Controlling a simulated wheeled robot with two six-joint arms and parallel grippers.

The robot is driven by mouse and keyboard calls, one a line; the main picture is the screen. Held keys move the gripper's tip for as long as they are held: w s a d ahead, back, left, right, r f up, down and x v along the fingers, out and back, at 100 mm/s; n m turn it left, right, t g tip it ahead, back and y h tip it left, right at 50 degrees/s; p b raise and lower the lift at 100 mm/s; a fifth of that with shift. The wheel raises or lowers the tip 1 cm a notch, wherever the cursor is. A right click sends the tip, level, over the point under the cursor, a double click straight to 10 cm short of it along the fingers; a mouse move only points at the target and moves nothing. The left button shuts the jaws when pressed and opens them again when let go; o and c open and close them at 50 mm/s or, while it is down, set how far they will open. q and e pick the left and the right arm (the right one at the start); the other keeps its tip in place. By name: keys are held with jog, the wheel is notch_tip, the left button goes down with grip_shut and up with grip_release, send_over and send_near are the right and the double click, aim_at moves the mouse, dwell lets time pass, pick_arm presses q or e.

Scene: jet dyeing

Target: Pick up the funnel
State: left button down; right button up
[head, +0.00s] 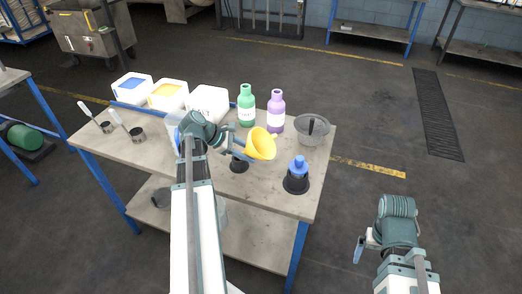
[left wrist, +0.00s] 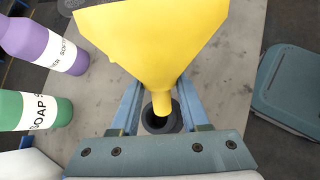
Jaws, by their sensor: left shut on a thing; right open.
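The yellow funnel (head: 262,143) is over the middle of the table in the head view. It also fills the upper middle of the left wrist view (left wrist: 155,40), its spout pointing down the frame. My left gripper (head: 244,150) is shut on the funnel, with its blue fingers (left wrist: 155,105) on both sides of the spout. A dark round holder (head: 239,164) stands on the table under the gripper; in the left wrist view its opening (left wrist: 160,118) shows behind the spout. My right gripper (head: 362,246) is open and empty, off the table at the lower right.
A green bottle (head: 246,106) and a purple bottle (head: 276,112) stand behind the funnel. White tubs (head: 168,95) line the back left. Two small cups (head: 137,134) sit at left.

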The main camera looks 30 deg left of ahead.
pick_arm(q)
jog(key=a+n+t+b, duration=0.1)
jog(key=s+a+r+t+h+b, duration=0.1)
jog(key=b, duration=0.1)
jog(key=shift+s+a+n, duration=0.3)
jog(key=shift+n, duration=0.1)
jog(key=r+n+t+b, duration=0.1)
jog(key=t+b, duration=0.1)
jog(key=w+a+r+n+t+h+b, duration=0.1)
jog(key=t+b, duration=0.1)
jog(key=r+n+t+h+b, duration=0.1)
jog(key=r+n+t+b, duration=0.1)
jog(key=b, duration=0.1)
jog(key=shift+w+a+r, duration=0.1)
jog(key=shift+w+a, duration=0.05)
jog(key=shift+a, duration=0.15)
notch_tip(320, 180, down, 8)
jog(key=b, duration=0.8)
jog(key=shift+f+b, duration=0.25)
jog(key=shift+b, duration=0.05)
dwell(0.5)
